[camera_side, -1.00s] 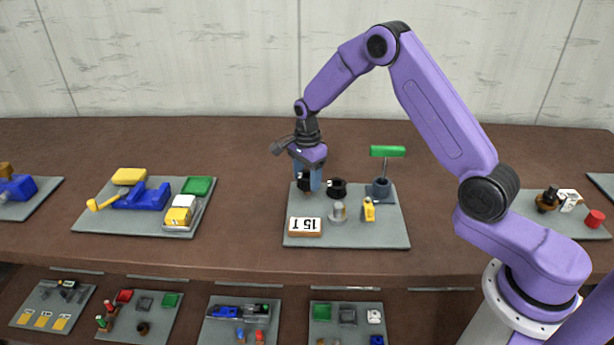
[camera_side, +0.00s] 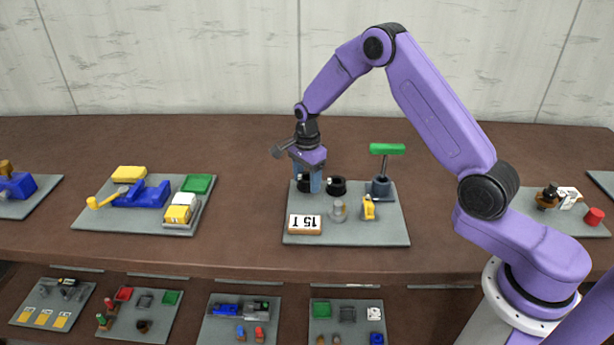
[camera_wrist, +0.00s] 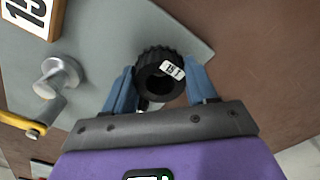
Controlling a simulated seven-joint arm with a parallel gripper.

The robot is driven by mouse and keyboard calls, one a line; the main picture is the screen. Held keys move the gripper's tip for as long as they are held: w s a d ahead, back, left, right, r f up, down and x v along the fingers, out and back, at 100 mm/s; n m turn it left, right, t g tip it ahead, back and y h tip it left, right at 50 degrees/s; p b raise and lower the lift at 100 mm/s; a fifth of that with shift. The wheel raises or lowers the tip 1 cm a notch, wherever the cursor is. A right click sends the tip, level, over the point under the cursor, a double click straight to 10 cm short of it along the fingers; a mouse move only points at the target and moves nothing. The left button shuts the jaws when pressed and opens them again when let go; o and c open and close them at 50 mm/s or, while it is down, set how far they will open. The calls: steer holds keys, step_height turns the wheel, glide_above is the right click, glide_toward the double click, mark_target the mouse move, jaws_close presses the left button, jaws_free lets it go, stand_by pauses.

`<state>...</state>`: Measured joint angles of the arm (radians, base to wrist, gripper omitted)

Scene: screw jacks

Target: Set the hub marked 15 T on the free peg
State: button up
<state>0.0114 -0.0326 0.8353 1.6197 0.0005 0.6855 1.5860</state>
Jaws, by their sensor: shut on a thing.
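My gripper (camera_side: 308,185) points down over the back left of the grey board (camera_side: 290,238). Its blue fingers are shut on a black ribbed hub (camera_wrist: 155,82), whose white tag appears to read 15 T. The held hub (camera_side: 304,184) is partly hidden by a finger in the side view; I cannot tell whether it touches the board. A second black hub (camera_side: 337,186) stands just to its right. A silver post on a round base (camera_side: 339,211) stands bare near the front; it also shows in the wrist view (camera_wrist: 58,77).
A white 15 T sign (camera_side: 305,224) lies at the board's front left. A yellow part (camera_side: 369,208) stands right of the post. A dark blue body with a tall green-topped handle (camera_side: 387,149) rises at the back right. Other boards lie well apart.

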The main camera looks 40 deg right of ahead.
steer(key=shift+f, duration=0.5)
steer(key=o, duration=1.3)
steer(key=shift+o, duration=0.2)
step_height(320, 180, up, 17)
steer(key=shift+r, duration=0.2)
